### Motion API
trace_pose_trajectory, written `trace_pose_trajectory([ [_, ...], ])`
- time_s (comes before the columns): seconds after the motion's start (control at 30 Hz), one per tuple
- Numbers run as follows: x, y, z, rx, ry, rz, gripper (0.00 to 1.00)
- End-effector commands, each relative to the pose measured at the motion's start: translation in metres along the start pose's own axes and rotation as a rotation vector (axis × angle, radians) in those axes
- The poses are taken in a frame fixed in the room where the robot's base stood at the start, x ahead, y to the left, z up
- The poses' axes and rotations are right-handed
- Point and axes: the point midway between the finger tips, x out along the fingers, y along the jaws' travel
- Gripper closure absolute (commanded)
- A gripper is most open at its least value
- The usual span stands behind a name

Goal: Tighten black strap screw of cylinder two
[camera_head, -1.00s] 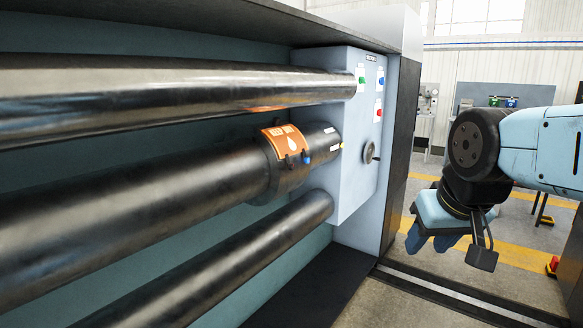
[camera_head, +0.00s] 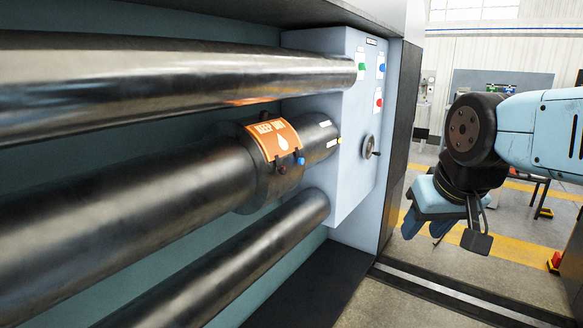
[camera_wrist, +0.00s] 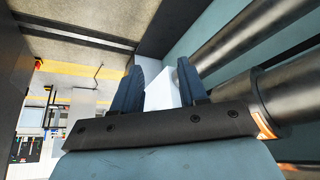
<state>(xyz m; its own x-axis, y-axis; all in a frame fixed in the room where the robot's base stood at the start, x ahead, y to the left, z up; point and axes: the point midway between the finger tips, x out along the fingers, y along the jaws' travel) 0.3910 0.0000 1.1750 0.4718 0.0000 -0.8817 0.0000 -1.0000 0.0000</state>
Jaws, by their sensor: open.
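The middle cylinder (camera_head: 130,200) carries a dark collar (camera_head: 255,190) with an orange "KEEP DRY" label (camera_head: 272,138). Below the label sit a small dark knob (camera_head: 283,170) and a blue knob (camera_head: 300,161). I cannot tell for sure which is the black strap screw. My gripper (camera_head: 426,226) is open and empty, pointing down, to the right of the cylinders and clear of them. In the wrist view its two blue fingers (camera_wrist: 162,80) stand apart, with a pale block-like surface behind them; part of the collar (camera_wrist: 285,90) shows at right.
An upper cylinder (camera_head: 170,75) and a lower cylinder (camera_head: 240,265) run alongside. The pale blue end panel (camera_head: 345,185) has green, blue and red buttons and a round handle (camera_head: 369,147). The machine's dark side edge (camera_head: 400,140) lies between the panel and my gripper.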

Motion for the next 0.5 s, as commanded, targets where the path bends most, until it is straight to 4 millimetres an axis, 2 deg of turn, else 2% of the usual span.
trace_pose_trajectory([
  [0.13, 0.0, 0.0, 0.0, 0.0, 0.0, 0.0, 0.57],
  [0.2, 0.0, 0.0, 0.0, -0.001, -0.001, -0.001, 0.52],
  [0.37, 0.005, -0.007, -0.007, -0.028, -0.028, -0.047, 0.52],
  [0.5, 0.017, -0.027, -0.023, -0.086, -0.076, -0.165, 0.52],
])
